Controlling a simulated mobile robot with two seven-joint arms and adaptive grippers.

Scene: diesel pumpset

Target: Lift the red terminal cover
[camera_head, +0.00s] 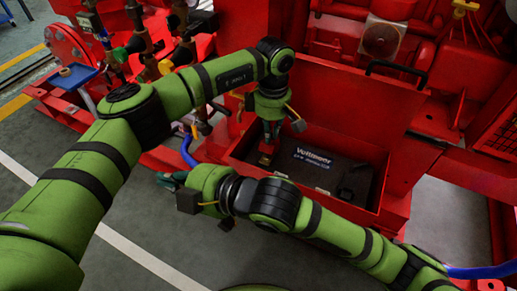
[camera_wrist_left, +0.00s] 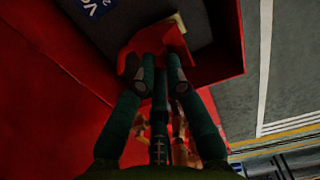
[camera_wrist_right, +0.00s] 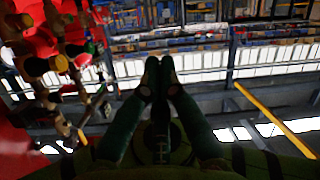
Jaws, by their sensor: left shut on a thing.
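The red terminal cover (camera_wrist_left: 155,38) is a small red piece between my left fingertips in the left wrist view. My left gripper (camera_wrist_left: 160,75) is shut on it. In the head view this gripper (camera_head: 270,133) points down at the left end of the dark battery (camera_head: 325,168), and the cover (camera_head: 266,156) shows small below the fingers. I cannot tell whether the cover still touches the battery. My right gripper (camera_head: 172,180) is left of the battery box, apart from it. In the right wrist view its fingertips (camera_wrist_right: 160,66) are together with nothing between them.
The battery sits in an open red box (camera_head: 378,214) with its red lid (camera_head: 340,100) raised behind. Red pump machinery with pipes and valves (camera_head: 140,40) stands at the back left. A blue hose (camera_head: 187,150) runs beside the box. Grey floor (camera_head: 120,255) is clear at the front left.

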